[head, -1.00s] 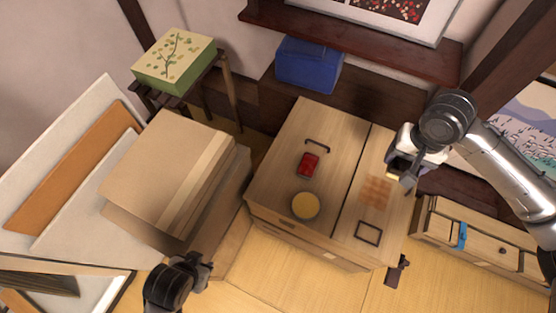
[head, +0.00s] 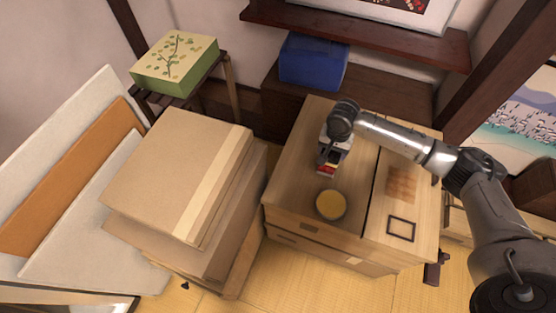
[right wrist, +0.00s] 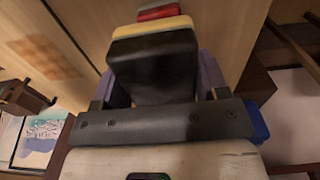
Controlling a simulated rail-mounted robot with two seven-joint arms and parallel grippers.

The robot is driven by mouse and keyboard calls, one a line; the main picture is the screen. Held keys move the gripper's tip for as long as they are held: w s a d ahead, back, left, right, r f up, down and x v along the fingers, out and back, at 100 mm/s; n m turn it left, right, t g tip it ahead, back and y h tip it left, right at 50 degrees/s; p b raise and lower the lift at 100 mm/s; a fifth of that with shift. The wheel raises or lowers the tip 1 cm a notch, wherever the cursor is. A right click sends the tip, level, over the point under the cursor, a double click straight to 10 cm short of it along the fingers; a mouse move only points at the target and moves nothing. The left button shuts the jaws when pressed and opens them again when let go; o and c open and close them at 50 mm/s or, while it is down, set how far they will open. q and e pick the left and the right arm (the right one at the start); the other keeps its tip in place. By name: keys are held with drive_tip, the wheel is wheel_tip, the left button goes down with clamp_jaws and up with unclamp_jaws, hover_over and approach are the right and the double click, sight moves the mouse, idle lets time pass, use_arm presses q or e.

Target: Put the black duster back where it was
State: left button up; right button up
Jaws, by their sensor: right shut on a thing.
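My right gripper (head: 326,168) is low over the far left part of the wooden chest top. In the right wrist view its two fingers (right wrist: 158,88) are shut on the black duster (right wrist: 150,62), a dark block with a yellow edge strip. A red block (head: 329,171) lies under the gripper, partly hidden. It also shows just beyond the duster in the right wrist view (right wrist: 168,12); whether they touch I cannot tell. A black square outline (head: 388,228) and a faint orange smudge patch (head: 401,185) are on the right part of the top. My left gripper is not in view.
A round yellow disc (head: 331,205) lies on the wooden chest (head: 290,190) close in front of the gripper. Stacked cardboard boxes (head: 175,170) stand left of it. A blue box (head: 313,62) is behind, below a dark shelf (head: 380,38).

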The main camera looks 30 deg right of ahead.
drive_tip(key=b, duration=0.6)
hover_over(296, 159)
drive_tip(key=s, duration=0.1)
drive_tip(key=f, duration=0.6)
drive_tip(key=shift+d+f, duration=0.35)
drive_tip(key=shift+d, duration=0.05)
drive_tip(key=shift+w+a+f+b, duration=0.35)
drive_tip(key=shift+w+b, duration=0.15)
drive_tip(key=shift+w, duration=0.1)
wheel_tip(296, 159, down, 4)
drive_tip(key=b, duration=0.3)
drive_tip(key=shift+r, duration=0.1)
drive_tip(key=o, duration=0.9)
drive_tip(key=shift+f, duration=0.2)
